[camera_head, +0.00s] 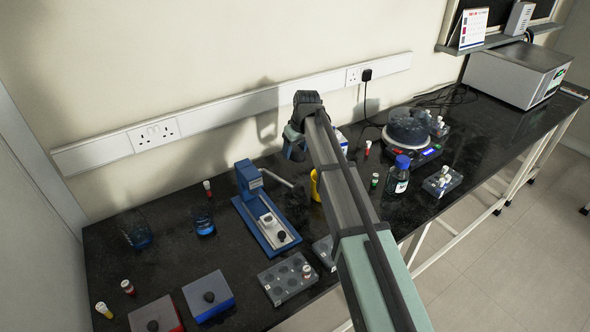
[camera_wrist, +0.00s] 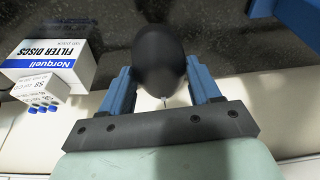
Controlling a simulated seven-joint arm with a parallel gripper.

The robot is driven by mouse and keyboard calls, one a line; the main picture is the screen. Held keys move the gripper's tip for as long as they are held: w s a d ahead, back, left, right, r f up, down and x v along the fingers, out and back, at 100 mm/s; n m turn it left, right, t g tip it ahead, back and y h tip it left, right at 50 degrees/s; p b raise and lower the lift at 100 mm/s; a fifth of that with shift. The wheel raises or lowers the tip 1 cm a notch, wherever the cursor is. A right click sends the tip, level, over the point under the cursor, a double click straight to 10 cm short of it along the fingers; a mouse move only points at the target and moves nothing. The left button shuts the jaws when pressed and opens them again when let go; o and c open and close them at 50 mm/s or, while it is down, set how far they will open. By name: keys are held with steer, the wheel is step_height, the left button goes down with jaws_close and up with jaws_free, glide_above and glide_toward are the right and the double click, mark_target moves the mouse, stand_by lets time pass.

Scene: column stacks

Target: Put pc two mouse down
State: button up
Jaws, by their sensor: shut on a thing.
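My gripper (camera_wrist: 160,72) has its two blue fingers on either side of a smooth dark egg-shaped thing (camera_wrist: 158,50) and is shut on it. I cannot tell from its shape whether this is the mouse. In the head view my gripper (camera_head: 294,150) is over the back of the black bench, near the wall. The held thing is not distinct there, and its height above the bench is unclear. No other thing that is clearly a mouse shows.
A Norquell filter disc box (camera_wrist: 48,60) lies beside the gripper. A blue stand (camera_head: 262,215), a grey rack (camera_head: 287,279), a blue box with a black knob (camera_head: 208,295) and a blue-capped bottle (camera_head: 397,178) stand on the bench (camera_head: 170,262).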

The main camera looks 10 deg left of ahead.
mark_target(299, 152)
step_height(299, 152, down, 8)
steer(key=shift+f, duration=0.1)
stand_by(0.4)
steer(key=shift+f, duration=0.1)
steer(key=o, duration=1.1)
steer(key=v, duration=1.2)
steer(key=shift+r, duration=0.25)
